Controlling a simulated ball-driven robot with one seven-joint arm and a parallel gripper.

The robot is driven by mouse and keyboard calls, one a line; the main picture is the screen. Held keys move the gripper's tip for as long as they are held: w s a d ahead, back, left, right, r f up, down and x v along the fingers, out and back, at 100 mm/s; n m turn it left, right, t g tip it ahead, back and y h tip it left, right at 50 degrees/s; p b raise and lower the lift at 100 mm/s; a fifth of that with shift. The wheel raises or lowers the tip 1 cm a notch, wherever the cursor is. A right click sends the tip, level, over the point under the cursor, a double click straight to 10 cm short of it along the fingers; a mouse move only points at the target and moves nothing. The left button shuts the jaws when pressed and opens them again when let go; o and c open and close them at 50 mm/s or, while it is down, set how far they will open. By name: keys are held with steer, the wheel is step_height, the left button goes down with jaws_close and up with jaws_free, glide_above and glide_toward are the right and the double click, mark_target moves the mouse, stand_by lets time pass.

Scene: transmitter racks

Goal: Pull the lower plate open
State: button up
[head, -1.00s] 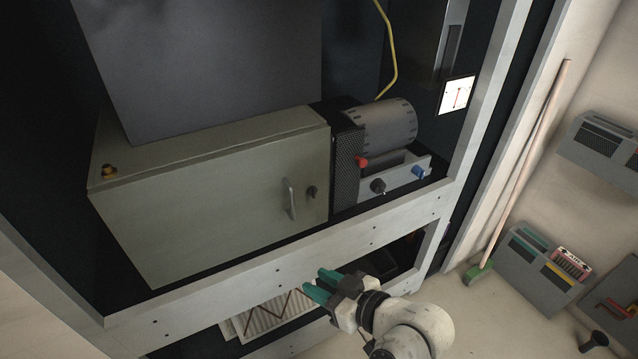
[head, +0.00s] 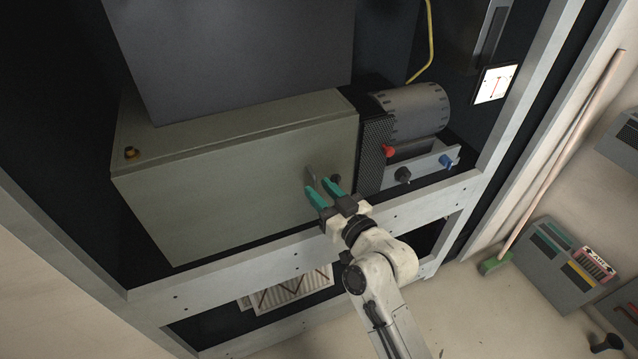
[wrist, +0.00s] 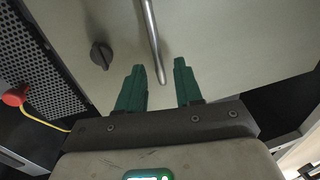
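The lower plate is the greenish-grey front panel (head: 235,205) of the box in the rack, and it looks closed. A slim metal handle (head: 311,177) stands near its right end, with a dark knob beside it. In the wrist view the handle (wrist: 151,40) runs down toward the gap between my fingers, and the dark knob (wrist: 101,55) is to its left. My gripper (head: 325,189) has green fingers and is open in front of the handle. In the wrist view my gripper (wrist: 158,84) has the handle's lower end between its fingertips, touching neither.
The pale rack beam (head: 230,268) crosses just below the panel. A grey drum (head: 412,110), a red knob (head: 388,151) and a blue knob (head: 446,162) are to the right. A broom leans on the wall at far right.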

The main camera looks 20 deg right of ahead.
steer(key=shift+w+a, duration=0.15)
steer(key=shift+w, duration=0.55)
steer(key=shift+c, duration=0.3)
jaws_close()
stand_by(0.7)
